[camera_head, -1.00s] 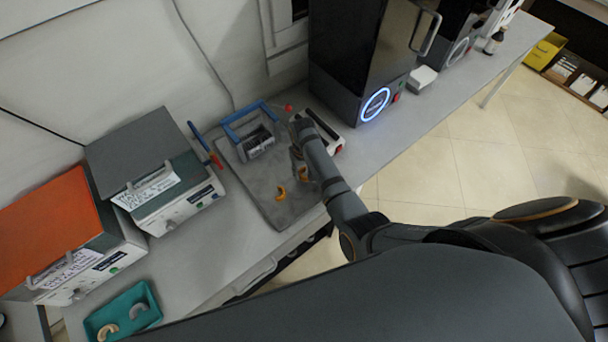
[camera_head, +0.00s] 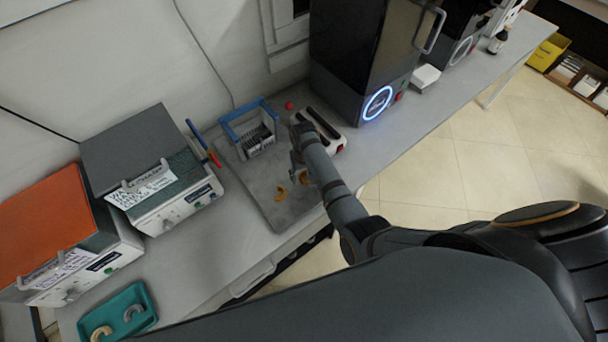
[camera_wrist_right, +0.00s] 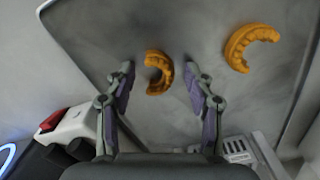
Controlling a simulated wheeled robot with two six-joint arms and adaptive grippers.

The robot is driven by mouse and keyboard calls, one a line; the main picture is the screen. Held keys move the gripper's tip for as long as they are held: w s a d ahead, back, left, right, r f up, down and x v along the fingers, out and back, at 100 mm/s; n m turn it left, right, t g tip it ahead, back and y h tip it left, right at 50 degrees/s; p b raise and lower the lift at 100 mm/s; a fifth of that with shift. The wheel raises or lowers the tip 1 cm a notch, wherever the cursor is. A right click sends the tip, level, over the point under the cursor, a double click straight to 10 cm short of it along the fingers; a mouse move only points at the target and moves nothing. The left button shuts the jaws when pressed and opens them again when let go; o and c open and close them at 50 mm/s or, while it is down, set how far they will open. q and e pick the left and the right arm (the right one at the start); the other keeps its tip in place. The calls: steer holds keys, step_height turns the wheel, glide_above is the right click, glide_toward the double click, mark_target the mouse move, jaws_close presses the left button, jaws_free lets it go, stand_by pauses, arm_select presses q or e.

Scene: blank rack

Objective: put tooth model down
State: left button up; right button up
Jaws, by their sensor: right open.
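An orange, horseshoe-shaped tooth model (camera_wrist_right: 158,72) lies on the grey tray (camera_head: 262,208); in the head view it shows beside my gripper (camera_head: 304,178). My right gripper (camera_wrist_right: 158,66) is open above it, with one finger on each side of the model in the wrist view. I cannot tell whether the fingers touch it. A second orange tooth model (camera_wrist_right: 250,47) lies apart on the same tray, and it also shows in the head view (camera_head: 280,194). My left gripper is not in view.
A blue-handled rack (camera_head: 252,135) stands on the tray's back part. A white device (camera_head: 330,140) lies to the right, near a black machine (camera_head: 350,60). Two boxy units stand left, and a teal tray (camera_head: 125,305) holds two more models. Bare tray surface lies around the orange models.

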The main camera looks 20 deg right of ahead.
steer(key=shift+r+p, duration=0.35)
steer(key=shift+r, duration=0.15)
step_height(320, 180, up, 11)
steer(key=p, duration=1)
steer(key=shift+r, duration=0.2)
